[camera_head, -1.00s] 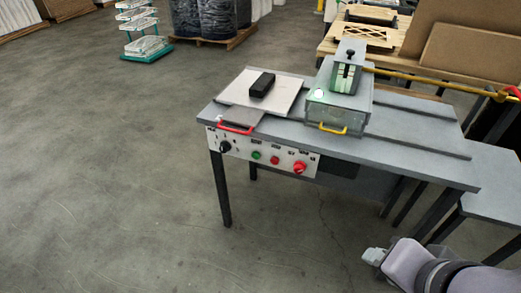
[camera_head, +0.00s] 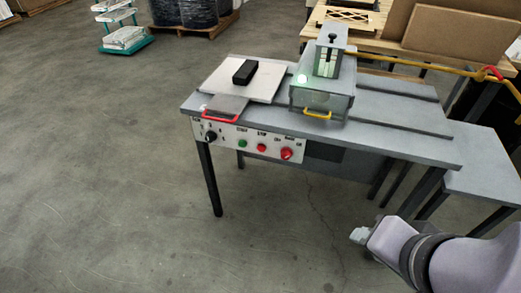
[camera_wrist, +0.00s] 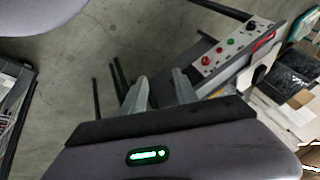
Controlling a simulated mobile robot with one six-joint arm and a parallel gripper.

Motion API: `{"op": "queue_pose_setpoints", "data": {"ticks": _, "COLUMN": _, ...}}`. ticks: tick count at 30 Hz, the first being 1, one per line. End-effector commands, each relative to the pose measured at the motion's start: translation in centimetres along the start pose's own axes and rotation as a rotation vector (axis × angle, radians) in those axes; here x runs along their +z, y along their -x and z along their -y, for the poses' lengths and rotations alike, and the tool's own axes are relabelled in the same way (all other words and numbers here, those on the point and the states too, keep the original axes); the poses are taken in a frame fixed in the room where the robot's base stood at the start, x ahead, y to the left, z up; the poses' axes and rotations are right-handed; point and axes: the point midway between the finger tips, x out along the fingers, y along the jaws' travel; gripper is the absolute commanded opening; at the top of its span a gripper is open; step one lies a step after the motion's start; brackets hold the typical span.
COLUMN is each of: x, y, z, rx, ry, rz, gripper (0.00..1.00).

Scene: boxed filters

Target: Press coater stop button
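The coater's control panel (camera_head: 220,133) is on the front edge of the grey table. The stop button (camera_head: 262,147) is the small red one, between a green start button (camera_head: 242,143) and a larger red knob (camera_head: 287,153). A black dial (camera_head: 210,136) is at the left. The panel also shows in the wrist view, with the small red stop button (camera_wrist: 219,49) near its middle. My gripper (camera_head: 358,237) is right of and lower than the panel, well apart from it. In the wrist view its two fingers (camera_wrist: 160,88) are spread with nothing between them.
The grey table (camera_head: 400,144) carries a white plate (camera_head: 222,77) with a black block (camera_head: 244,71), and a clear box with a yellow handle (camera_head: 317,115). A red handle (camera_head: 220,120) juts out above the panel. The floor (camera_head: 100,190) in front and left is clear.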

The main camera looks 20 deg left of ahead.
Motion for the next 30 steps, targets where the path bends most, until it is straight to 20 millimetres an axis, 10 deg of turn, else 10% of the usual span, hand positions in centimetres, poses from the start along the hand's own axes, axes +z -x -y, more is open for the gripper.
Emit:
{"op": "queue_pose_setpoints", "data": {"ticks": 5, "x": 0.00, "y": 0.00, "z": 0.00, "rx": 0.000, "ry": 0.000, "rz": 0.000, "gripper": 0.00}}
{"op": "queue_pose_setpoints", "data": {"ticks": 30, "x": 0.00, "y": 0.00, "z": 0.00, "rx": 0.000, "ry": 0.000, "rz": 0.000, "gripper": 0.00}}
